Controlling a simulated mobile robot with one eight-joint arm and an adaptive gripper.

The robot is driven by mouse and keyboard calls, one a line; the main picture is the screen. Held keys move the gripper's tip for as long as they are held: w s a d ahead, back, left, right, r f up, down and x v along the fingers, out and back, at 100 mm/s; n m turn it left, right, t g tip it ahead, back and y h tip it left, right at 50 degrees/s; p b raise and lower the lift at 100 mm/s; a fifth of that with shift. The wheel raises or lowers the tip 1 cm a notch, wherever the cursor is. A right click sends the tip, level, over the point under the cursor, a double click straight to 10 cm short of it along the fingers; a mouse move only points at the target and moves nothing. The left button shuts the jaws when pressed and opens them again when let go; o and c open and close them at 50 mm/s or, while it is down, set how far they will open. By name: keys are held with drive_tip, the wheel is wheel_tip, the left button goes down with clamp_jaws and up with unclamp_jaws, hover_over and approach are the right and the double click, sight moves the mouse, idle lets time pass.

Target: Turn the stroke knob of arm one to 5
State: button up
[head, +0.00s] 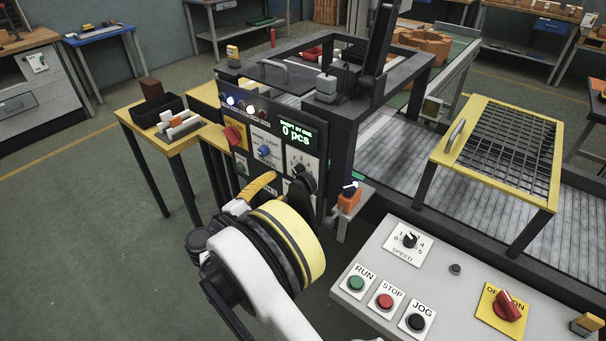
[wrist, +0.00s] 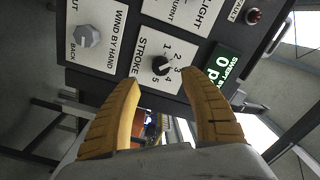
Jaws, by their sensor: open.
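The stroke knob (wrist: 161,66) is a small dark round knob on a white plate marked STROKE, numbered 1 to 5, on the dark control panel. In the wrist view it sits just beyond and between the two yellow fingertips of my gripper (wrist: 160,80). The gripper is open, with a wide gap and nothing held. I cannot tell surely which number the knob points to. In the head view the knob (head: 299,169) shows on the panel's right part, and my arm reaches up to the panel from below, partly covering its lower part.
A WIND BY HAND knob (wrist: 88,36) and a green-lit display (wrist: 222,64) flank the stroke plate. In the head view a red switch (head: 233,135) and a blue knob (head: 264,151) are on the same panel. An orange box (head: 348,201) stands right of it.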

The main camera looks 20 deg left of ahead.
sight(295, 172)
drive_tip(key=b+x, duration=0.2)
drive_tip(key=x, duration=0.7)
drive_tip(key=shift+w, duration=0.1)
drive_tip(key=shift+r, duration=0.1)
clamp_jaws()
